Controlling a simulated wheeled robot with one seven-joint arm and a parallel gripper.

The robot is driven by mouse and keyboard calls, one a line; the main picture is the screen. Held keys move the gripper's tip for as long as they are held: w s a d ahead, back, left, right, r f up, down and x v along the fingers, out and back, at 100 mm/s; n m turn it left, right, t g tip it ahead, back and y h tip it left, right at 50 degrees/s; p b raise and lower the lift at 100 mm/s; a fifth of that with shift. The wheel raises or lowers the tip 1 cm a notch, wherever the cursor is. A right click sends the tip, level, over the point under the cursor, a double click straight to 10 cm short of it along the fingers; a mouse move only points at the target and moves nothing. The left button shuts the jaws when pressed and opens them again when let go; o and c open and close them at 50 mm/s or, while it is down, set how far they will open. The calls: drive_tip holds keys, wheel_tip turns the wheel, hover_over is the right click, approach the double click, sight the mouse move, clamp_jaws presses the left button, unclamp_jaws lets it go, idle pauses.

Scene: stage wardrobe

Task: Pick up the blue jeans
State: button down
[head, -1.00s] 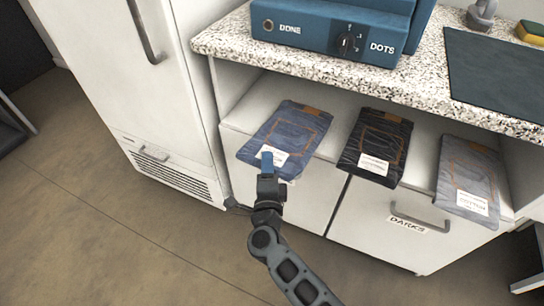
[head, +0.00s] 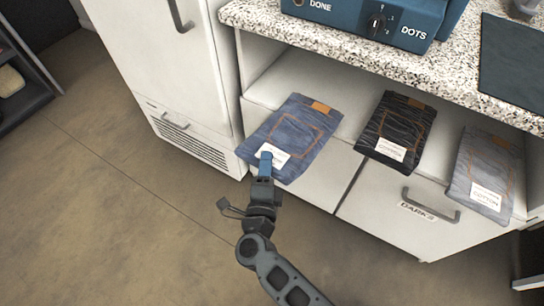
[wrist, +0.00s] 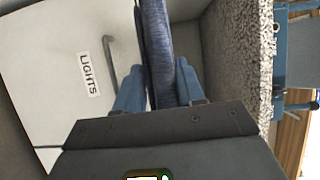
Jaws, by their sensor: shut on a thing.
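The blue jeans (head: 290,133) are folded flat on the shelf under the counter, the leftmost of three folded pairs, with a brown waist patch and a white label. Their front edge hangs over the shelf's edge. My gripper (head: 265,160) is at that front edge, by the label. In the wrist view the jeans (wrist: 159,45) run edge-on between the two blue fingers of my gripper (wrist: 160,88), which are shut on them. The part of the jeans deep between the fingers is partly hidden by the gripper body.
Black jeans (head: 397,128) and grey-blue jeans (head: 482,175) lie to the right on the same shelf. Below are drawers, one marked DARKS (head: 430,212); a LIGHTS drawer (wrist: 75,100) shows in the wrist view. The speckled counter (head: 350,55) overhangs above. A white fridge (head: 165,75) stands left.

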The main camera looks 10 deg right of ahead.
drive_tip(key=s+a, duration=0.8)
drive_tip(key=s, duration=0.1)
drive_tip(key=shift+s, duration=0.3)
idle(0.4)
drive_tip(key=shift+d, duration=0.1)
